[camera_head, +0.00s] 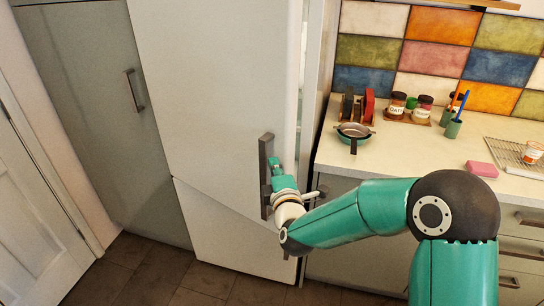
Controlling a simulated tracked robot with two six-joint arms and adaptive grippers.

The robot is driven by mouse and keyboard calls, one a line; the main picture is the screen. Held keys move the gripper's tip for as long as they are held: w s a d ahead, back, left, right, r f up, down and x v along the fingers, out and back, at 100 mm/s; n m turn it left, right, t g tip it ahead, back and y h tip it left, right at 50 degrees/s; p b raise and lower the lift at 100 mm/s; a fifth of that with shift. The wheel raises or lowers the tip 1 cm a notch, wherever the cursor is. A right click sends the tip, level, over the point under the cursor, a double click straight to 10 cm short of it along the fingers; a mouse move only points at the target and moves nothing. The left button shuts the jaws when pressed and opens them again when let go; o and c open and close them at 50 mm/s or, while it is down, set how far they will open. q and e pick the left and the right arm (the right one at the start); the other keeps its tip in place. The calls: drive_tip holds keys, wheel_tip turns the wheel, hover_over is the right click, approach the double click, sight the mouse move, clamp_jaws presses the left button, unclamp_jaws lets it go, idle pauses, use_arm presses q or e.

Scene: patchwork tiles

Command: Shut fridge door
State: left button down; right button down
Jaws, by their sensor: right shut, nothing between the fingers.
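The fridge is tall and white. Its upper door (215,95) has a dark upright handle (265,178) near its right edge. A narrow strip of the inside shows along that edge, so the door looks slightly ajar. The lower front panel (225,240) is visible below it. My right gripper (275,168) is just right of the handle, close to the door's edge. It is shut with nothing in it; whether it touches the door or handle is hard to tell. My left gripper is not in view.
A grey cabinet (85,100) stands left of the fridge. Dark floor tiles (135,265) are clear in front.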

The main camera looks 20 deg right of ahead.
drive_tip(key=shift+w+d, duration=0.2)
drive_tip(key=shift+w, duration=1.1)
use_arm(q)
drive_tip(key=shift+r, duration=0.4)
